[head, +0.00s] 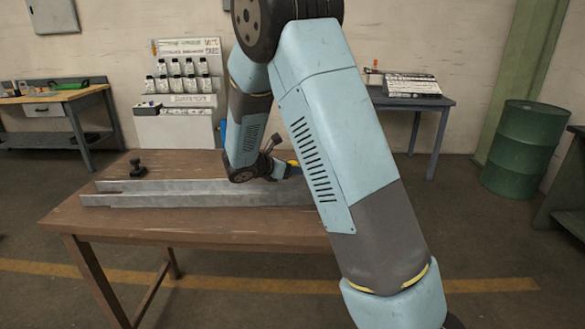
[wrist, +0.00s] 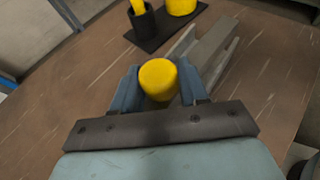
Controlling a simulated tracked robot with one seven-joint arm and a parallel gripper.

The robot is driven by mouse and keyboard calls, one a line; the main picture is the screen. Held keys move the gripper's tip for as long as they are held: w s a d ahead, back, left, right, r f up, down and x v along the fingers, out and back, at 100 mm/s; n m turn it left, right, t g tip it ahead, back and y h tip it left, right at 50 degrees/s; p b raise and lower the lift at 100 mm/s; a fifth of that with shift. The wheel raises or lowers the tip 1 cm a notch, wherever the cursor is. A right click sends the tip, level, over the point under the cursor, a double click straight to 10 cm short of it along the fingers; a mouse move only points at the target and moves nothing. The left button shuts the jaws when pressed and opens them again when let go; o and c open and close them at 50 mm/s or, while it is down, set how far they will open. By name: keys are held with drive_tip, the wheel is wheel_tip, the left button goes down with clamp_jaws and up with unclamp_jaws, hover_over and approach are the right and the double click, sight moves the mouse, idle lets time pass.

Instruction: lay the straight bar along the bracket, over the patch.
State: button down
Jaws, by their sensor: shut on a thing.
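My gripper (wrist: 158,72) is shut on a yellow round-topped thing (wrist: 158,80), seen end-on between the two blue-grey fingers in the wrist view. What lies below its top is hidden. A long grey metal bracket (head: 150,200) with raised edges lies along the table in the head view. Its right end is behind my arm. Part of the grey metal (wrist: 213,45) runs diagonally just beyond the fingers in the wrist view. I cannot make out a separate straight bar or the patch. In the head view my gripper (head: 277,170) is low over the bracket, partly hidden.
The brown wooden table (head: 200,230) carries a small black knobbed object (head: 137,168) behind the bracket's left end. A black base (wrist: 165,30) holds a black cup (wrist: 143,20) and a yellow item (wrist: 181,5) close beyond the fingers. The table's front left is clear.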

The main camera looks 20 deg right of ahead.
drive_tip(key=shift+f, duration=0.4)
drive_tip(key=c, duration=0.6)
unclamp_jaws()
drive_tip(key=shift+r, duration=0.1)
